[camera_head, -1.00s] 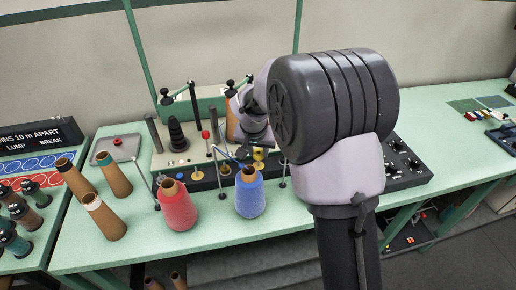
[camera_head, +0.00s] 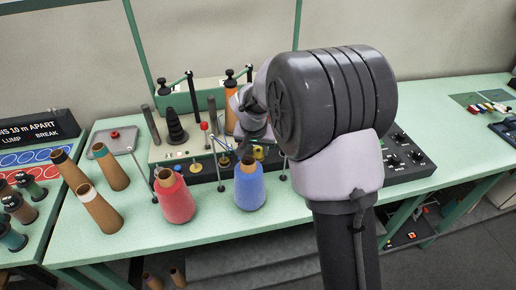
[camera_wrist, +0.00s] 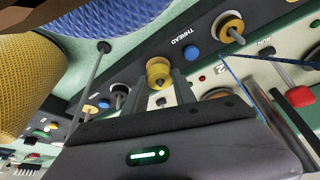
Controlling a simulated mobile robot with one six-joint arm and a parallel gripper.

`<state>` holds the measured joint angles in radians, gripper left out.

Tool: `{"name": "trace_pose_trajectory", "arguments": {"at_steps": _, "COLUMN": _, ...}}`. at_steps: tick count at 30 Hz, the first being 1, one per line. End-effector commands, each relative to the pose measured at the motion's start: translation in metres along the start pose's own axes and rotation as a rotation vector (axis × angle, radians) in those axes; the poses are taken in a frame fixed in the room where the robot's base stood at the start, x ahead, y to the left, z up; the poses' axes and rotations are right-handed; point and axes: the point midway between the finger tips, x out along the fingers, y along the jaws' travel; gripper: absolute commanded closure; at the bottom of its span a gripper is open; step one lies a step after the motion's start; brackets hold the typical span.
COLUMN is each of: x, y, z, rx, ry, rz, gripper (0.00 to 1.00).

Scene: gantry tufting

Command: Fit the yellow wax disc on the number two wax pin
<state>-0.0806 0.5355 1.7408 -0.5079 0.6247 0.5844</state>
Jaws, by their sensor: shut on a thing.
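My gripper (camera_wrist: 161,88) is at the lower middle of the wrist view, its two fingers pointing at the panel. It is shut on a yellow wax disc (camera_wrist: 158,68), held at the fingertips. A second yellow disc (camera_wrist: 231,28) sits on a pin on the panel, up and right of the held one. The number 2 label (camera_wrist: 220,70) is right of my gripper. Which pin belongs to it is not clear, and whether the held disc touches any pin cannot be told. In the head view my arm hides most of the gripper, and small yellow discs (camera_head: 196,167) show along the panel front.
A red yarn cone (camera_head: 174,195) and a blue yarn cone (camera_head: 249,186) stand in front of the panel. Thin upright posts (camera_wrist: 92,78) rise near them. A blue THREAD button (camera_wrist: 191,55) and a red lever (camera_wrist: 299,97) are close by. Brown cones (camera_head: 98,209) stand at left.

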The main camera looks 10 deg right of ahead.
Motion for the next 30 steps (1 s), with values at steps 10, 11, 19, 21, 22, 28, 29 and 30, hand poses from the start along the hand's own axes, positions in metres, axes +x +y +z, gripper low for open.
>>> {"name": "trace_pose_trajectory", "arguments": {"at_steps": 10, "x": 0.002, "y": 0.0, "z": 0.001, "rx": 0.0, "ry": 0.0, "rz": 0.0, "gripper": 0.42}}
{"name": "trace_pose_trajectory", "arguments": {"at_steps": 11, "x": 0.002, "y": 0.0, "z": 0.001, "rx": 0.0, "ry": 0.0, "rz": 0.0, "gripper": 0.42}}
{"name": "trace_pose_trajectory", "arguments": {"at_steps": 19, "x": -0.001, "y": 0.0, "z": 0.001, "rx": 0.0, "ry": 0.0, "rz": 0.0, "gripper": 0.42}}
{"name": "trace_pose_trajectory", "arguments": {"at_steps": 21, "x": -0.009, "y": 0.0, "z": 0.0, "rx": 0.0, "ry": 0.0, "rz": 0.0, "gripper": 0.42}}
{"name": "trace_pose_trajectory", "arguments": {"at_steps": 22, "x": -0.014, "y": 0.0, "z": 0.0, "rx": 0.001, "ry": 0.001, "rz": 0.0, "gripper": 0.42}}
{"name": "trace_pose_trajectory", "arguments": {"at_steps": 28, "x": -0.073, "y": -0.001, "z": -0.002, "rx": 0.0, "ry": 0.003, "rz": -0.002, "gripper": 0.42}}
{"name": "trace_pose_trajectory", "arguments": {"at_steps": 29, "x": -0.083, "y": -0.001, "z": -0.002, "rx": -0.001, "ry": 0.004, "rz": -0.003, "gripper": 0.42}}
{"name": "trace_pose_trajectory", "arguments": {"at_steps": 30, "x": -0.097, "y": -0.001, "z": -0.002, "rx": 0.001, "ry": 0.003, "rz": -0.002, "gripper": 0.42}}
